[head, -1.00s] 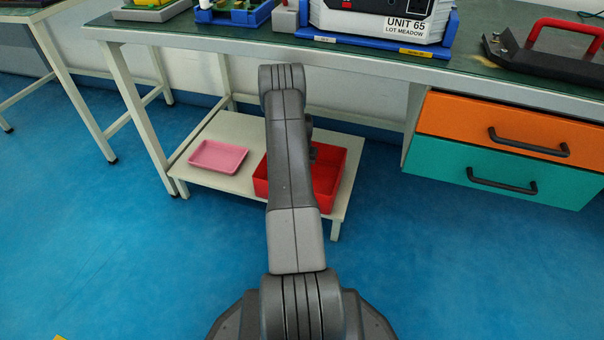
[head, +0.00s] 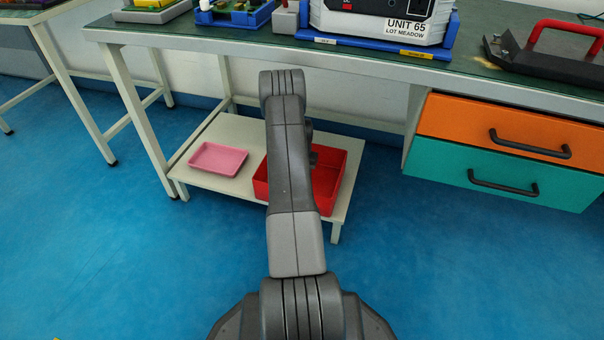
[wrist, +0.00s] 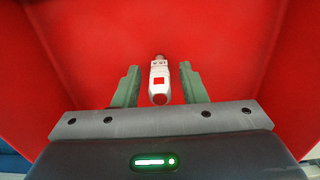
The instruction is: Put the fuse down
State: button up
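The fuse (wrist: 160,82), a small white cylinder with red markings and a red end, shows between my gripper's fingers in the wrist view. My gripper (wrist: 160,67) is open, with a gap between each green finger and the fuse. Red walls and floor of the red bin (wrist: 240,50) surround them. In the head view the red bin (head: 328,180) sits on the low shelf, partly behind my arm. My gripper and the fuse are hidden there. Whether the fuse rests on the bin floor is hard to tell.
A pink tray (head: 218,158) lies on the low white shelf (head: 240,130), left of the bin. The green-topped bench (head: 240,42) above carries a unit labelled UNIT 65 (head: 385,20). An orange drawer (head: 510,130) and a teal drawer (head: 500,175) are at right. Blue floor is clear in front.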

notch_tip(320, 180, up, 12)
jog(key=p, duration=0.4)
